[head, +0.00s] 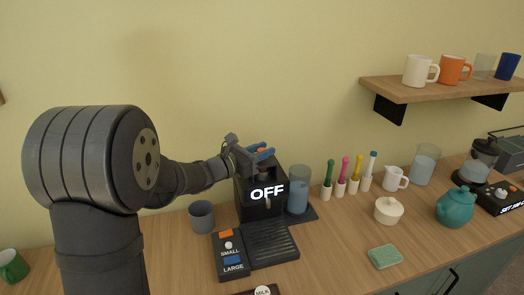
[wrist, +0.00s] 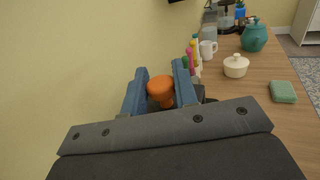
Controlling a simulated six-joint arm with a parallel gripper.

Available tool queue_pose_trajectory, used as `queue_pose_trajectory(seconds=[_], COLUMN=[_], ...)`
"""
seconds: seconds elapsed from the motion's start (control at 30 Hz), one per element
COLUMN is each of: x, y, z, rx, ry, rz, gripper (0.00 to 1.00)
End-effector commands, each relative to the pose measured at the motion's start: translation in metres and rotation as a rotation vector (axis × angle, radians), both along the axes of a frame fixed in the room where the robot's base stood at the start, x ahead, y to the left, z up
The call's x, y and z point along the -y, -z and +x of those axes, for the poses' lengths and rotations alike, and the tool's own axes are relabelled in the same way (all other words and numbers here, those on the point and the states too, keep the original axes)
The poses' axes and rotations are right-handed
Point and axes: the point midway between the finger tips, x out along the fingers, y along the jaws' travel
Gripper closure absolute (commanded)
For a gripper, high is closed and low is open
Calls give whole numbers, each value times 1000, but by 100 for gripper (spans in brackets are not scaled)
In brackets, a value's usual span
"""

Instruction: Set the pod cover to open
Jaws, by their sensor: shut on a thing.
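The black coffee machine (head: 244,196) stands against the wall in the head view, with a white "OFF" label on its front. My gripper (head: 262,151) is at its top, its blue fingers on either side of an orange knob (wrist: 161,88). In the wrist view my gripper (wrist: 160,80) is shut on this knob, which seems to be the pod cover's handle. The fingers and wrist hide most of the cover, so I cannot tell whether it is raised. A control panel (head: 232,258) marked "SMALL" and "LARGE" lies in front.
A grey cup (head: 202,215) stands left of the machine, and a clear water tank (head: 298,188) adjoins its right side. Several coloured-topped tubes (head: 341,187), a white pitcher (head: 394,179) and a teal teapot (head: 455,208) stand farther right. A shelf (head: 440,86) with mugs hangs above.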

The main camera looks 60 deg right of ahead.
Motion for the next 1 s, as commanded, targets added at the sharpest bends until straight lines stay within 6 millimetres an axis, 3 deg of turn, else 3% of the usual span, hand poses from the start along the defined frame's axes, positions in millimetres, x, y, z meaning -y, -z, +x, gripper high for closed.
queue_pose_trajectory(seconds=[0.17, 0.6, 0.97, 1.0], x=[5, 56, 60, 60], y=[0, 0, -1, -1], z=[5, 56, 61, 61], rx=[1, 1, 1, 0], ry=[0, 0, -4, -4], rz=[0, -1, -1, -2], gripper=[100, 100, 100, 72])
